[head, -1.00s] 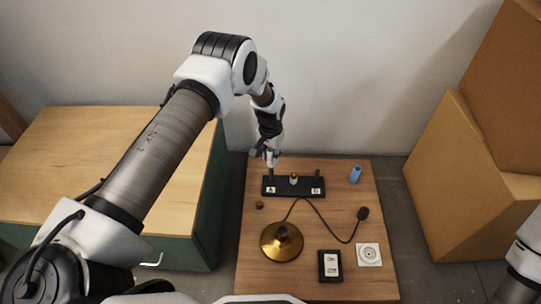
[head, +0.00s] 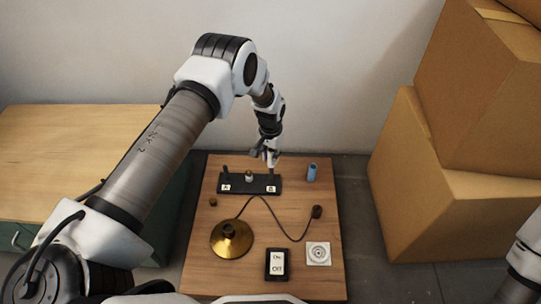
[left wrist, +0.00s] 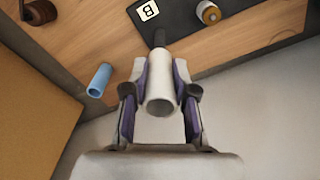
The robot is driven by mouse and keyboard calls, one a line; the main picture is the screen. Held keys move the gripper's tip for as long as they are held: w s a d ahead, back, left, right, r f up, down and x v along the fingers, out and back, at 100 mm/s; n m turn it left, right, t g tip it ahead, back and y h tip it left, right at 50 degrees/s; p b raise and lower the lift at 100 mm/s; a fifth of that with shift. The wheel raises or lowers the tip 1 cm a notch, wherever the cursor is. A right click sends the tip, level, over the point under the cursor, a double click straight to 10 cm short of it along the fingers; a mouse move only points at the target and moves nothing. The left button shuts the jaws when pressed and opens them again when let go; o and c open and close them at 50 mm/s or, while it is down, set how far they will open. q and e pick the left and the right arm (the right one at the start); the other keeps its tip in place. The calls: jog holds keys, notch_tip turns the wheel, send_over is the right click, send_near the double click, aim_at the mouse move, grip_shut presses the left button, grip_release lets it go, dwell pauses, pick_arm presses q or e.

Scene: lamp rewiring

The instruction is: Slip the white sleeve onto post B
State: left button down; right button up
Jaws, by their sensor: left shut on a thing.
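My left gripper (head: 270,158) is above post B (head: 271,174) at the right end of the black board (head: 245,187). In the left wrist view it is shut on the white sleeve (left wrist: 160,105), whose open near end faces the camera. Post A (head: 226,172) stands bare at the left end. My right gripper is out of view.
A blue sleeve (head: 312,172) stands right of the board. A small socket piece (head: 249,176) stands between the posts. In front are a brass lamp base (head: 231,240) with a cord, an On/Off switch (head: 277,263) and a white outlet (head: 318,253). Cardboard boxes (head: 430,185) are at right.

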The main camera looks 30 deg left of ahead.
aim_at(271, 169)
pick_arm(q)
jog(key=shift+f+b, duration=2.8)
jog(key=shift+f, duration=0.8)
jog(key=shift+f+b, duration=0.45)
jog(key=shift+f, duration=0.35)
jog(key=shift+f, duration=0.15)
jog(key=c, duration=0.8)
grip_release()
jog(key=shift+c, duration=0.2)
